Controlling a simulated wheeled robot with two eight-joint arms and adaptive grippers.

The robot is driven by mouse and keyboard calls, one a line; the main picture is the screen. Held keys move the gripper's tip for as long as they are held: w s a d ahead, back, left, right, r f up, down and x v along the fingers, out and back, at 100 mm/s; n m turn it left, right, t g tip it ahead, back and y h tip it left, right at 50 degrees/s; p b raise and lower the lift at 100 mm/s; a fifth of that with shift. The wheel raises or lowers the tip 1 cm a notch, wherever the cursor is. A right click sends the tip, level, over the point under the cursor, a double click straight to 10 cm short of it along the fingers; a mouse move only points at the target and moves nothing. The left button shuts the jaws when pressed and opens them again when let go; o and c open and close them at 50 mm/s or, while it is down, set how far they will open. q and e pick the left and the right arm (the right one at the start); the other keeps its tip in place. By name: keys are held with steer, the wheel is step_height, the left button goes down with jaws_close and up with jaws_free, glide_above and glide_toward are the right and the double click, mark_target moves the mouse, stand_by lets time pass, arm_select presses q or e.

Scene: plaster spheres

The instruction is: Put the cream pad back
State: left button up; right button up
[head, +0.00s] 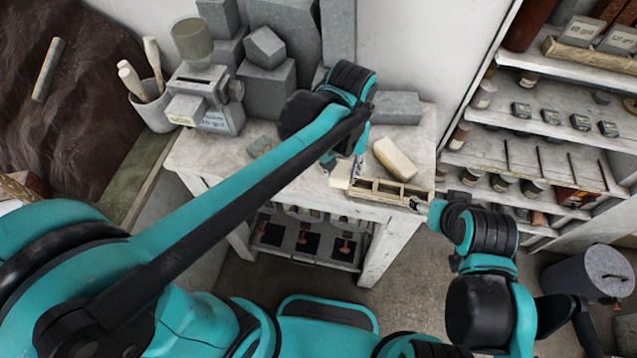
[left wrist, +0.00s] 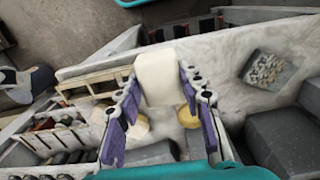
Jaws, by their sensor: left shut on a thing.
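The cream pad (left wrist: 160,70) is a pale block between the fingers of my left gripper (left wrist: 160,98) in the left wrist view. Its cream side (head: 341,174) shows partly in the head view, under my left wrist at the table's front edge. My left gripper (head: 350,170) is shut on it; the fingers are mostly hidden by my arm in the head view. I cannot tell whether the pad touches the table. My right gripper (head: 422,206) is small and partly hidden at the right end of the wooden rack; its opening is unclear.
A second cream block (head: 395,158) lies on the white table (head: 215,150) behind the wooden rack (head: 385,190). A grey machine (head: 210,110) and grey blocks (head: 268,80) stand behind. A rounded yellowish piece (left wrist: 188,117) lies beyond the fingers. Shelves (head: 560,130) stand right.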

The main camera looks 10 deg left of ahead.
arm_select(q)
steer(key=shift+f, duration=0.2)
steer(key=b, duration=0.2)
glide_above(306, 178)
step_height(306, 178, down, 6)
steer(key=shift+s+d+f, duration=0.1)
steer(key=shift+f, duration=0.3)
steer(key=shift+f+b, duration=0.8)
steer(key=shift+f, duration=1.1)
steer(key=shift+f, duration=0.15)
steer(key=o, duration=1.2)
